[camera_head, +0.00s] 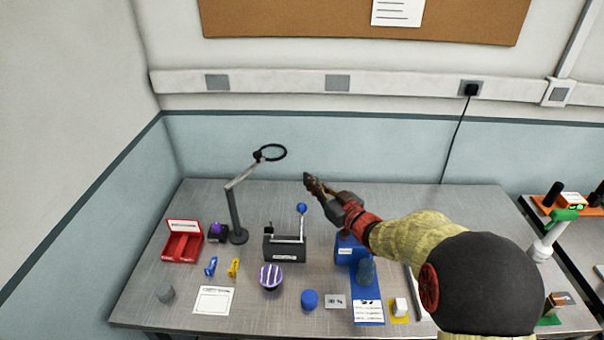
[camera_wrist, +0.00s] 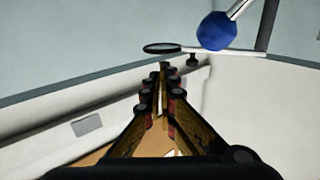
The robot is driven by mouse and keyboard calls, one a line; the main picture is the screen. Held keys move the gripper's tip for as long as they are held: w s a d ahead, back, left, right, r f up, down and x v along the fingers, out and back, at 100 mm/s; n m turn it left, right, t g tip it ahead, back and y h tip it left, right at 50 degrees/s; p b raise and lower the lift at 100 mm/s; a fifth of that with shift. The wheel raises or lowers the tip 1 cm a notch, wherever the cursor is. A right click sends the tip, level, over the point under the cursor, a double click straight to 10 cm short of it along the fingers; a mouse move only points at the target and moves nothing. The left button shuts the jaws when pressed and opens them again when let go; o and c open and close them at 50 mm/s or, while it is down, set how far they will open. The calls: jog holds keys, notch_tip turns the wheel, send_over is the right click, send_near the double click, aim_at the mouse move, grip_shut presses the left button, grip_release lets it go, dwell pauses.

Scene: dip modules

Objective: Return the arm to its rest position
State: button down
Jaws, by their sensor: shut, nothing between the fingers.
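My gripper (camera_head: 307,181) is shut and empty. In the head view it is held above the back part of the grey bench (camera_head: 150,290), near the blue ball knob (camera_head: 302,208) of a lever device (camera_head: 284,249). My arm reaches in from the lower right and hides part of the bench. In the wrist view the fingers of my gripper (camera_wrist: 164,70) meet at their tips. The blue knob (camera_wrist: 216,31) shows there at the upper right, apart from the fingers.
A magnifier lamp (camera_head: 236,212) stands left of the lever device. A red tray (camera_head: 182,246), a striped purple ball (camera_head: 271,276), a blue cylinder (camera_head: 309,299) and a blue mat (camera_head: 368,290) are on the bench.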

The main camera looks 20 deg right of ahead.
jog(key=s+d+r+m+g+h, duration=0.3)
jog(key=s+d+r+m+h, duration=0.1)
jog(key=s+r+h, duration=0.45)
jog(key=s+a+f+g+y, duration=0.1)
jog(key=s+a+g, duration=0.3)
jog(key=s, duration=1)
jog(key=s+a+f+g+y, duration=0.1)
jog(key=s+a+g, duration=0.3)
jog(key=s, duration=1.1)
jog(key=shift+s+f, duration=0.15)
jog(key=shift+f, duration=0.45)
